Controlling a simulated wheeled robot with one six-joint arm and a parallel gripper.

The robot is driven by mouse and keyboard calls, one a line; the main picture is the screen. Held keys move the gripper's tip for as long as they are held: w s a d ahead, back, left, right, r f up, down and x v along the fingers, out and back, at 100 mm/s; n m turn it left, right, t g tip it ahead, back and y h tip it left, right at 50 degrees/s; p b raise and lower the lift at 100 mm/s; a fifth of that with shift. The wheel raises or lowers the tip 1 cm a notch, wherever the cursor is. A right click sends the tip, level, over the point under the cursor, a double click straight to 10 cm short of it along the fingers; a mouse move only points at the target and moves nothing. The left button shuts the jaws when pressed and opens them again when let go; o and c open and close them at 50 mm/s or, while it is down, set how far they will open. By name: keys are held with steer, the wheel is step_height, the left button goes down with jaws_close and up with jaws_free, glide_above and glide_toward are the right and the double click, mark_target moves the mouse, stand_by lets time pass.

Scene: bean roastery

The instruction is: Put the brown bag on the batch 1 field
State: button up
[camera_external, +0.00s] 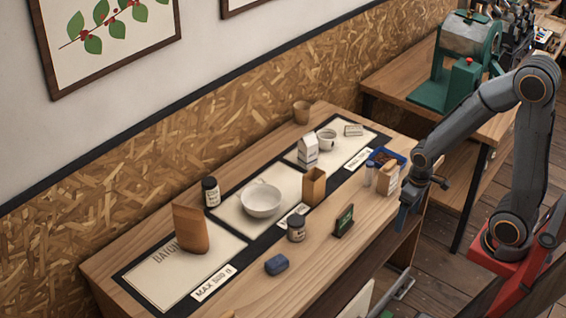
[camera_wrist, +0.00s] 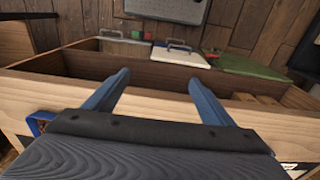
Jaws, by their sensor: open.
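A tall brown bag (camera_external: 190,229) stands on the left pale field (camera_external: 150,284), which is printed "BATCH"; the bag hides the rest of the print, so I cannot read its number. A smaller brown bag-like container (camera_external: 314,187) stands near the front edge of the middle field (camera_external: 237,222). A further pale field (camera_external: 297,157) lies to the right. My gripper (camera_external: 405,212) is at the table's right front edge, apart from both brown things. In the wrist view my gripper (camera_wrist: 157,92) is open, with nothing between its fingers.
A white bowl (camera_external: 262,199), dark jars (camera_external: 210,191) (camera_external: 297,228), a white carton (camera_external: 307,150) and a cup (camera_external: 327,139) stand around.

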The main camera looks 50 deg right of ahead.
steer(key=shift+w+r, duration=0.1)
step_height(320, 180, up, 12)
steer(key=t, duration=1.3)
glide_above(320, 183)
steer(key=s, duration=0.5)
steer(key=shift+t, duration=0.4)
step_height(320, 183, down, 10)
steer(key=shift+d+r+b, duration=0.1)
steer(key=shift+r+b, duration=0.15)
steer(key=shift+b, duration=0.2)
steer(key=shift+w+f, duration=0.25)
steer(key=shift+w, duration=0.2)
steer(key=shift+p+x, duration=1.25)
steer(key=shift+x, duration=2.15)
steer(key=shift+r, duration=0.1)
